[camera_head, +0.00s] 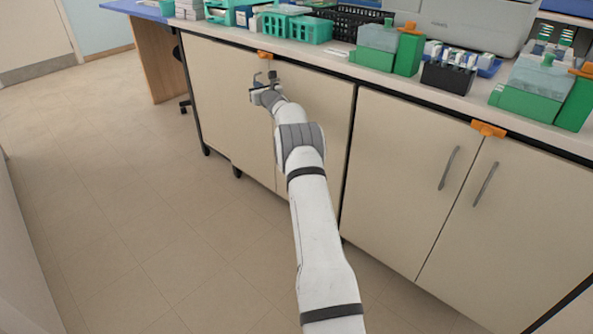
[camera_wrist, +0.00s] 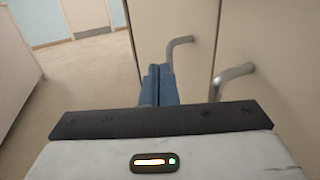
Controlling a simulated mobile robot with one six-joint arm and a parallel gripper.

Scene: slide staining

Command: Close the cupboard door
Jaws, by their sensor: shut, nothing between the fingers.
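In the camera_head view, my gripper (camera_head: 265,79) is in front of the left cupboard's cream doors, near where they meet. The left door (camera_head: 218,85) and the right door (camera_head: 312,125) both look shut or nearly so; I cannot tell whether one stands slightly ajar. In the camera_wrist view, the blue fingers of my gripper (camera_wrist: 158,75) are together and empty. They point along the door fronts, just left of a grey bar handle (camera_wrist: 180,45). A second bar handle (camera_wrist: 230,78) is on the nearer door (camera_wrist: 265,50). Contact with a door or handle cannot be made out.
Another cupboard (camera_head: 400,160) with two grey handles stands to the right. The bench top (camera_head: 335,58) above carries teal racks (camera_head: 310,29), green boxes and a grey machine. Orange clips (camera_head: 488,129) sit at its edge. The floor (camera_head: 130,200) on the left is clear.

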